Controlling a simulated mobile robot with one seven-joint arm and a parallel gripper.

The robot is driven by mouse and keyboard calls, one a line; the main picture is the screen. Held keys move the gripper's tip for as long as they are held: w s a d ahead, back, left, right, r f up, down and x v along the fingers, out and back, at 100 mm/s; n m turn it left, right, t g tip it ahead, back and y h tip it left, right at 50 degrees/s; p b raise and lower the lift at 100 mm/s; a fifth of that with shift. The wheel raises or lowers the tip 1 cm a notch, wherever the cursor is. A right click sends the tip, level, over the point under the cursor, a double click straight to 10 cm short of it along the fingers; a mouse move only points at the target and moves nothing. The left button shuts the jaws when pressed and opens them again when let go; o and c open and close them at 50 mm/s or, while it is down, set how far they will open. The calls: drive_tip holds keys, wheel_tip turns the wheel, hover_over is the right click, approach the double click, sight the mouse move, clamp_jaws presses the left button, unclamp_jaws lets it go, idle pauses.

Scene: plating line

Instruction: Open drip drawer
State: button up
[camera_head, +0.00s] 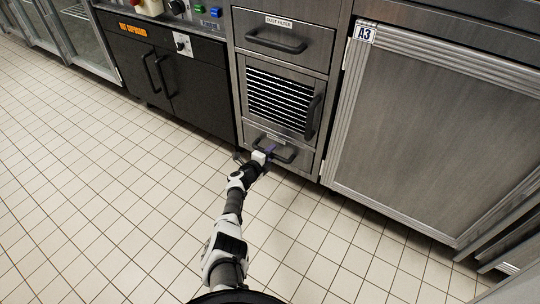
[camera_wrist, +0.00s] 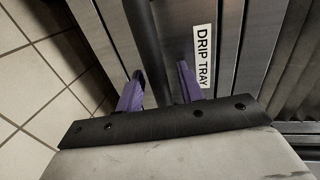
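The drip drawer (camera_head: 304,160) is the lowest metal front in the narrow middle cabinet and appears closed. Its dark bar handle (camera_head: 288,157) is partly hidden by my gripper (camera_head: 264,151). In the wrist view, a "DRIP TRAY" label (camera_wrist: 204,55) sits on the drawer front. My gripper also shows there, with two purple fingers (camera_wrist: 160,82) set apart. The dark handle bar (camera_wrist: 146,45) passes between them, and a gap shows between the bar and the right finger. Contact with the left finger is hard to judge.
Above the drawer are a louvred panel (camera_head: 281,97) with an upright handle and a "DUST FILTER" drawer (camera_head: 302,40). A black cupboard (camera_head: 201,100) stands to the left and a large metal door marked A3 (camera_head: 430,120) to the right. The tiled floor (camera_head: 110,220) in front is clear.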

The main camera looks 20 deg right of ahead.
clamp_jaws()
